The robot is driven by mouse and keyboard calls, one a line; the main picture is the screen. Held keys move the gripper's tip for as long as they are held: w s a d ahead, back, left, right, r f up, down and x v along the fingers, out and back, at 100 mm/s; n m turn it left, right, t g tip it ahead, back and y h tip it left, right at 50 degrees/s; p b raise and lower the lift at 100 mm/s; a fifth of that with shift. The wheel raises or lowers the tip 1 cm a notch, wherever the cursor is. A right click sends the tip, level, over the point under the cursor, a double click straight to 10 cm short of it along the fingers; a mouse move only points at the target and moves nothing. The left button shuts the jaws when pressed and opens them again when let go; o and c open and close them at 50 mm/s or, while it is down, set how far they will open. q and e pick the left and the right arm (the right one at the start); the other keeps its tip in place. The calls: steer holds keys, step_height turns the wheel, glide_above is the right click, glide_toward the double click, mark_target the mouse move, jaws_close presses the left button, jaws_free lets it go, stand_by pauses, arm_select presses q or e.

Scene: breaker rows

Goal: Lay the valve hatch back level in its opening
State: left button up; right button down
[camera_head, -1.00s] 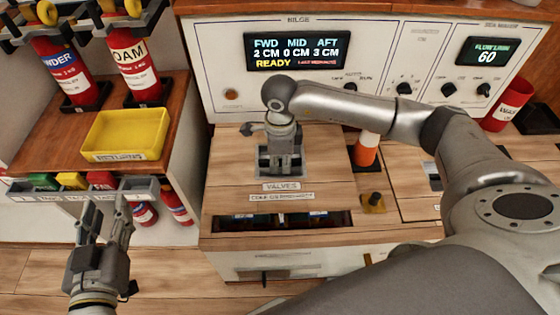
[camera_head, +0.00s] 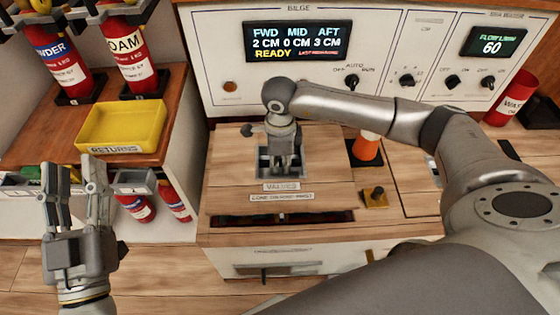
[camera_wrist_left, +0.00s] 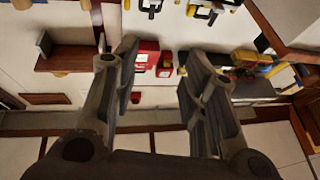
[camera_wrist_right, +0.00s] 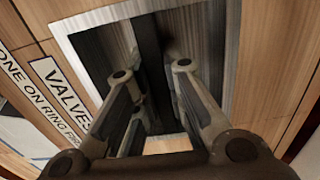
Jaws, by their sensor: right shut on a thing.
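The valve hatch (camera_head: 232,178) is a wooden panel with a VALVES label (camera_head: 281,187) and a square grey recess in its middle. A narrow dark gap of the opening (camera_head: 285,218) shows along its front edge, so the hatch looks slightly tilted with that edge raised. My right gripper (camera_head: 282,165) points down into the recess, shut on the hatch's dark pull bar, which shows in the right wrist view (camera_wrist_right: 150,45). The grip itself is partly hidden. My left gripper (camera_head: 68,168) is open and empty, left of the hatch, with its fingers apart in the left wrist view (camera_wrist_left: 155,75).
A yellow returns tray (camera_head: 122,125) and fire extinguishers (camera_head: 138,60) stand on the left shelf. The bilge panel (camera_head: 370,60) rises behind the hatch. An orange-and-white cone-like object (camera_head: 366,148) and a small yellow block (camera_head: 375,197) are right of the hatch.

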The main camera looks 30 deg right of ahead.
steer(key=shift+f+b, duration=0.7)
steer(key=shift+f, duration=0.2)
arm_select(q)
steer(key=s+r+t+h, duration=0.2)
steer(key=s+r+t, duration=0.3)
steer(key=r, duration=0.1)
steer(key=shift+a+r, duration=0.2)
steer(key=shift+r, duration=0.05)
arm_select(e)
steer(key=shift+f, duration=0.25)
arm_select(q)
steer(key=shift+s, duration=0.1)
